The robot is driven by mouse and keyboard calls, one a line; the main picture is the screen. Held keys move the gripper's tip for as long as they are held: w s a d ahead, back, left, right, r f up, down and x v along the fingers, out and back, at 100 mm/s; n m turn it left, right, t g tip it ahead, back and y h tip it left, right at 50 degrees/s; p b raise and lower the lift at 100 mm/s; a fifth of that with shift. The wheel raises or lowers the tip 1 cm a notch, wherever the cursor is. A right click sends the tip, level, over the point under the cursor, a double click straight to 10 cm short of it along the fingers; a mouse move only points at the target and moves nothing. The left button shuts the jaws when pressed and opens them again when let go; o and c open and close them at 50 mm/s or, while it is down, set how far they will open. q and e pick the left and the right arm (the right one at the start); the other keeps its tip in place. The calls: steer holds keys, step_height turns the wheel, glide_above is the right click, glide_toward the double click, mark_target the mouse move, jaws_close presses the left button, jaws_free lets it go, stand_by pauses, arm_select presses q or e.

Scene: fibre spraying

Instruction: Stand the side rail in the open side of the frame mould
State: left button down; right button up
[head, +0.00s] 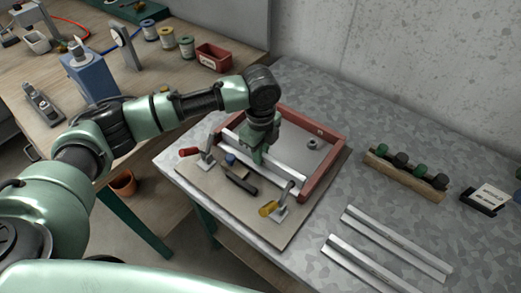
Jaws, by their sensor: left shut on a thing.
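The red frame mould (326,168) lies on a brown board on the grey speckled table, its open side facing the near left. The side rail (285,178) is a long silvery bar running along this open side, between the mould's two side walls. My left gripper (251,156) comes down from above and is shut on the rail near its middle, hiding part of it. I cannot tell whether the rail touches the board or is fully seated between the walls. My right gripper is not in view.
Clamps with a red handle (188,151) and a yellow handle (268,208) stand on the board before the open side, with a dark bar (240,182) between them. Two loose silvery rails (395,243) lie at the lower right. A wooden rack (402,177) holds green and black knobs.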

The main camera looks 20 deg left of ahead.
arm_select(q)
steer(key=shift+f, duration=0.15)
stand_by(0.5)
steer(key=c, duration=1.3)
jaws_free()
